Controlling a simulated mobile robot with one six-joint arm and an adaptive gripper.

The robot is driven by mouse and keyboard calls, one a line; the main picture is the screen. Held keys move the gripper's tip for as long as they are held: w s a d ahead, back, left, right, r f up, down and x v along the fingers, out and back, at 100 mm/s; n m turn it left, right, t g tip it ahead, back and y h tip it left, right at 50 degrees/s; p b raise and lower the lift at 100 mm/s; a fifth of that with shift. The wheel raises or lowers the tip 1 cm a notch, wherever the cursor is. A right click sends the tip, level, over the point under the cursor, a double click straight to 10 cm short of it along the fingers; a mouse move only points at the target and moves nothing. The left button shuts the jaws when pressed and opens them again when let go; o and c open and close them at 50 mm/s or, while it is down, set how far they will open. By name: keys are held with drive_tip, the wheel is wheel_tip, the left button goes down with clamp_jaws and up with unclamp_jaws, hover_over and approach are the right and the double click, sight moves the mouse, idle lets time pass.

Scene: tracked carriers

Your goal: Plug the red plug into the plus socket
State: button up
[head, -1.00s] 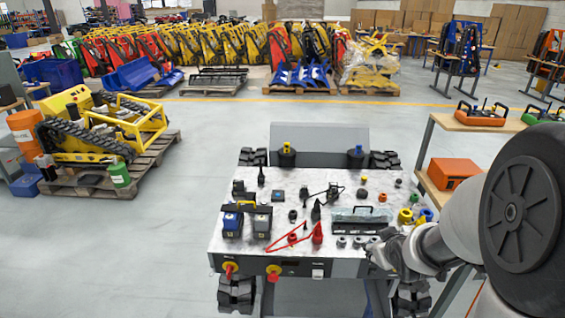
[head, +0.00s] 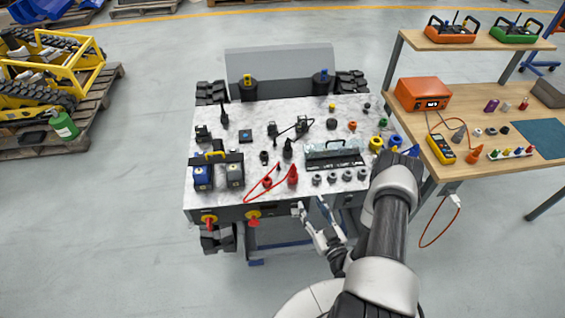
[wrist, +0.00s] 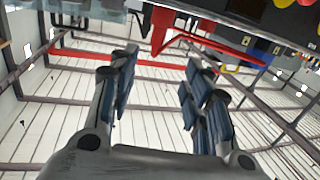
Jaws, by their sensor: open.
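Two small red pieces stand near the front of the carrier's grey top: one (head: 293,177) at the right end of a thin red lead (head: 263,186), the other (head: 267,183) beside the lead. I cannot tell which is the red plug. The wrist view shows a red piece with a red cable (wrist: 160,25) at the top edge, beyond my fingers. My gripper (head: 312,208) is open and empty at the carrier's front edge, right of the red pieces and apart from them. It also shows in the wrist view (wrist: 160,85). I cannot make out a plus-marked socket.
Blue and grey battery-like blocks (head: 203,178) stand at the carrier's left. A black-handled tray (head: 333,158) and several grey round fittings lie right of the red pieces. Red-and-yellow switches (head: 209,220) stick out in front. A wooden workbench (head: 470,176) stands at the right.

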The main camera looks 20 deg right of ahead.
drive_tip(key=b, duration=0.2)
approach(294, 173)
drive_tip(key=w, duration=0.5)
drive_tip(key=shift+w, duration=0.25)
drive_tip(key=shift+w+d+b, duration=0.15)
drive_tip(key=shift+w+b, duration=0.2)
drive_tip(key=shift+w, duration=1.05)
drive_tip(key=shift+w+d+b, duration=0.1)
drive_tip(key=shift+w+b, duration=0.25)
drive_tip(key=shift+w, duration=1.05)
drive_tip(key=shift+c, duration=0.5)
drive_tip(key=shift+f, duration=0.1)
clamp_jaws()
